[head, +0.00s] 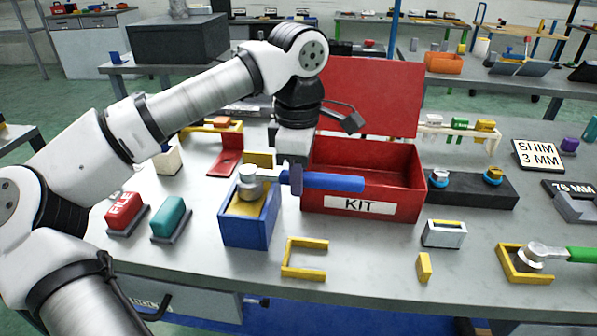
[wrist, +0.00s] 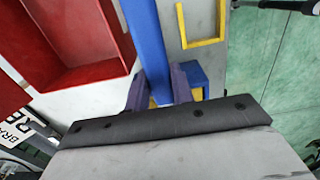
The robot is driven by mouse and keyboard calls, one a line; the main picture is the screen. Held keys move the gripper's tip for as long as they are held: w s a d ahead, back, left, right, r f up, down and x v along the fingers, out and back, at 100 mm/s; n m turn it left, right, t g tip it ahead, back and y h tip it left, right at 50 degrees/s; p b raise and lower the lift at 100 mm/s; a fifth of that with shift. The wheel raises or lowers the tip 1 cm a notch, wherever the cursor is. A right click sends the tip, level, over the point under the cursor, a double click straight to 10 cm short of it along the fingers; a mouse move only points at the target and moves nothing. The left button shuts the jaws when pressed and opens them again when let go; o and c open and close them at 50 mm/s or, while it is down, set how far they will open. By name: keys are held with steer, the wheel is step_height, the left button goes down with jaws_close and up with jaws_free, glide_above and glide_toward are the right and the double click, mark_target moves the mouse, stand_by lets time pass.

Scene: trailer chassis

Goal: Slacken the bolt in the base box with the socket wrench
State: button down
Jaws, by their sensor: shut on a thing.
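The socket wrench has a blue handle (head: 335,182) and a grey round head (head: 251,184). Its head is over the open blue box (head: 248,232) with a yellow inside, which I take as the base box. The bolt is hidden; I cannot tell whether the socket is seated on it. My gripper (head: 293,180) is shut on the handle near the head, pointing down. In the wrist view, the blue handle (wrist: 148,40) runs up from between the fingers (wrist: 158,90), and a corner of the blue box (wrist: 194,76) shows beside them.
A red KIT box (head: 361,206) with its lid raised stands just right of the blue box, close under the handle. A yellow frame (head: 304,271) lies in front. A green-handled wrench (head: 545,253) rests at the right. Red (head: 124,212) and teal (head: 169,218) blocks stand left.

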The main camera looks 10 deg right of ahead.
steer(key=shift+r, duration=0.2)
steer(key=shift+r+p, duration=2.3)
steer(key=shift+r, duration=0.6)
